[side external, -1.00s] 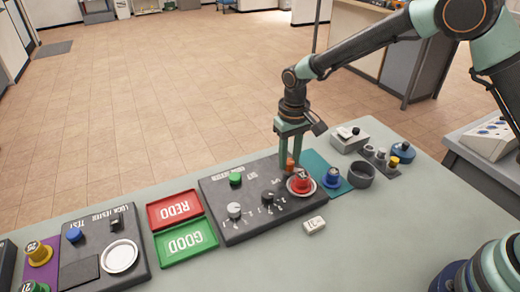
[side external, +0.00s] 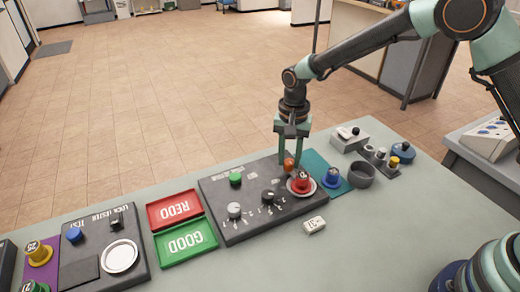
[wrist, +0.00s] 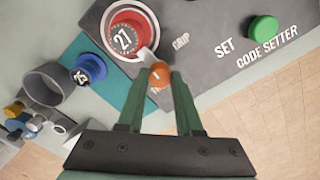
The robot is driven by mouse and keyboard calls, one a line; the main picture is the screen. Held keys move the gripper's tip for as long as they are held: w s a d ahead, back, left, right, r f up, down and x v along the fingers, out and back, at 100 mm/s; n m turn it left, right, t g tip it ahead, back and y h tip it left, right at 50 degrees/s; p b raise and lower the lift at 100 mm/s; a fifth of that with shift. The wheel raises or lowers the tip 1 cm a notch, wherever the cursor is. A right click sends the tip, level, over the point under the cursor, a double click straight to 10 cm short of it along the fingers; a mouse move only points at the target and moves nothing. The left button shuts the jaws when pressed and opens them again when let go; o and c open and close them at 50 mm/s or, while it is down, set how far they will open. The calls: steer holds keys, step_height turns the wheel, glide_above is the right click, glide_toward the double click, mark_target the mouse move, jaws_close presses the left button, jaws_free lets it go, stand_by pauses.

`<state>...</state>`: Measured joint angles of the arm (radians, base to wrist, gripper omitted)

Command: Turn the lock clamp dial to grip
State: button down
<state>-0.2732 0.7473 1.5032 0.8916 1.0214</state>
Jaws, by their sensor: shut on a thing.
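The lock clamp dial (wrist: 160,74) ends in an orange ball on a light lever beside the red lock cylinder marked 27 (wrist: 125,38). In the side view the orange ball (side external: 290,165) sits just behind the red cylinder (side external: 301,182) on the dark code setter panel (side external: 228,199). My gripper (side external: 291,161) reaches straight down from above and is shut on the orange ball, its green fingers on either side of it. In the wrist view, the GRIP label (wrist: 181,41) lies beyond the ball. Another label near the fingers is mostly hidden.
A blue cylinder marked 25 (side external: 332,177) stands on a teal mat, with a dark round cup (side external: 361,175) beside it. A white tag (side external: 315,225) lies in front of the panel. Red (side external: 174,208) and green (side external: 186,241) trays sit left.

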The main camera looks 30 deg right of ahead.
mark_target(289, 161)
steer(key=shift+w+r+m, duration=0.1)
steer(key=shift+r+m, duration=0.05)
steer(key=shift+m, duration=0.15)
steer(key=c, duration=0.6)
jaws_free()
steer(key=shift+r, duration=6)
